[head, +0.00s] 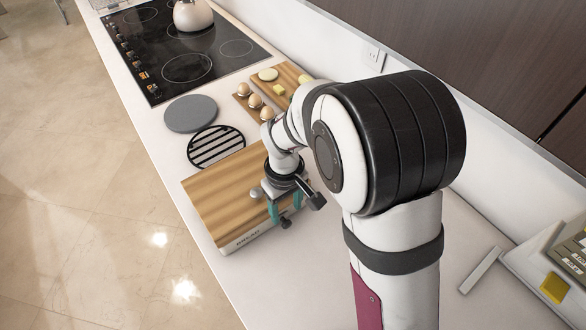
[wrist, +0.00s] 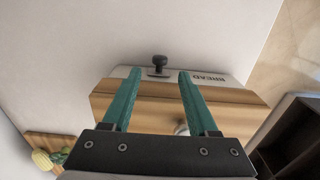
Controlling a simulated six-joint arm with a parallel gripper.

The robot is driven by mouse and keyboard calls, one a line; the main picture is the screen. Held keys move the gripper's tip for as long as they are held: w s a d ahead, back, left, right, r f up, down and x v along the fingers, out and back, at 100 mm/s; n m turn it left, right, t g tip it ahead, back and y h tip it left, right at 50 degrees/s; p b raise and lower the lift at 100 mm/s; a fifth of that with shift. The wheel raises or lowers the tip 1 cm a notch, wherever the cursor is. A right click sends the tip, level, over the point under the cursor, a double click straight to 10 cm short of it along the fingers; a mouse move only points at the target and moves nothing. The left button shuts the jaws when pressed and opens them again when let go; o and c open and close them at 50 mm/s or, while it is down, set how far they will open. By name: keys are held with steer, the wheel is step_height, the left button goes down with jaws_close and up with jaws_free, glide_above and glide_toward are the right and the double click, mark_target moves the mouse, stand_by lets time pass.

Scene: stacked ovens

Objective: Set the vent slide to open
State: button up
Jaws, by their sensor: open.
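The bread box has a wooden top (head: 215,192) and a white side lettered BREAD (wrist: 208,77). The vent slide looks to be the small black knob (wrist: 159,61) on a grey plate at the box's side; in the head view a dark knob (head: 285,222) shows just below my gripper. My gripper (head: 284,208) is over the box's near right edge, with teal fingers pointing down. In the wrist view my gripper (wrist: 160,73) is open and empty, and the knob appears between and slightly beyond the fingertips. I cannot tell whether they touch it.
A round pale knob (head: 256,192) sits on the box top beside my gripper. A striped black trivet (head: 215,146), a grey disc (head: 190,113) and a board with eggs (head: 254,101) lie behind. The white counter (head: 265,275) is clear in front of the box.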

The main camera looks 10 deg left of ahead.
mark_target(287, 222)
step_height(287, 222, down, 6)
steer(key=shift+f, duration=0.15)
steer(key=shift+c, duration=0.2)
jaws_close()
stand_by(1.2)
